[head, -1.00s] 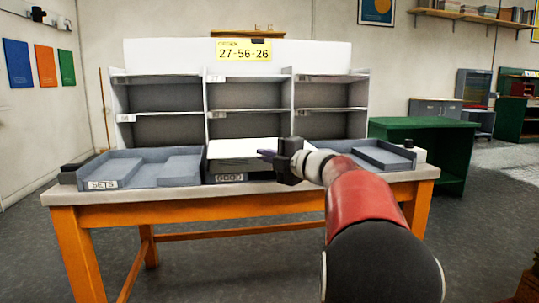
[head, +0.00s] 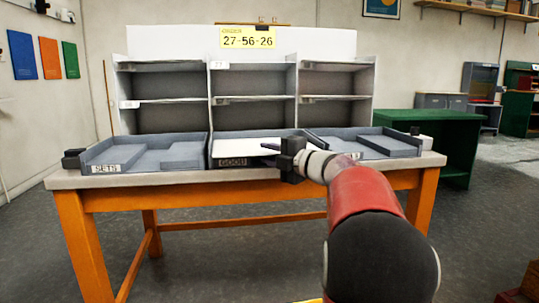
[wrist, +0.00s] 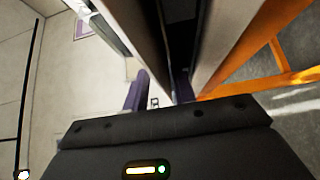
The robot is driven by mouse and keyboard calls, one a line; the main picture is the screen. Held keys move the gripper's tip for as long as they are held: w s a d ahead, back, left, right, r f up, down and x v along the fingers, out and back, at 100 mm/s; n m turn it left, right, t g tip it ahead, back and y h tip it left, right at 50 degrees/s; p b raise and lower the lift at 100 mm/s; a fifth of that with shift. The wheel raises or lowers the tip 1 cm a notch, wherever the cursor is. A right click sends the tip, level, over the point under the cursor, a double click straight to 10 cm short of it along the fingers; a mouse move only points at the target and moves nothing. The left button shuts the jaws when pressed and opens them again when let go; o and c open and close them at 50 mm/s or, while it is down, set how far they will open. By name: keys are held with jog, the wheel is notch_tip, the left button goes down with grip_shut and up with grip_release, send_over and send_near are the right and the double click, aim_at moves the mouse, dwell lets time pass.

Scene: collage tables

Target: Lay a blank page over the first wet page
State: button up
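In the head view, the GOOD tray (head: 233,162) stands at the middle of the table's front edge. White paper (head: 240,147) lies inside it; I cannot tell how many sheets there are or whether any is wet. My gripper (head: 268,147) is at the tray's right side, pointing left, with a dark purple finger over the tray area. The wrist view shows the two purple fingers of my gripper (wrist: 160,92) apart with no page between them. My gripper hides the tray's right front corner.
The SETS tray (head: 104,169) is at left and another grey tray (head: 398,149) at right, both on the orange-legged table (head: 180,178). A grey pigeonhole rack (head: 211,95) stands behind them. A green cabinet (head: 455,150) stands behind at right.

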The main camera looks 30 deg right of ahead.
jog(key=shift+v, duration=3.95)
jog(key=shift+c, duration=0.2)
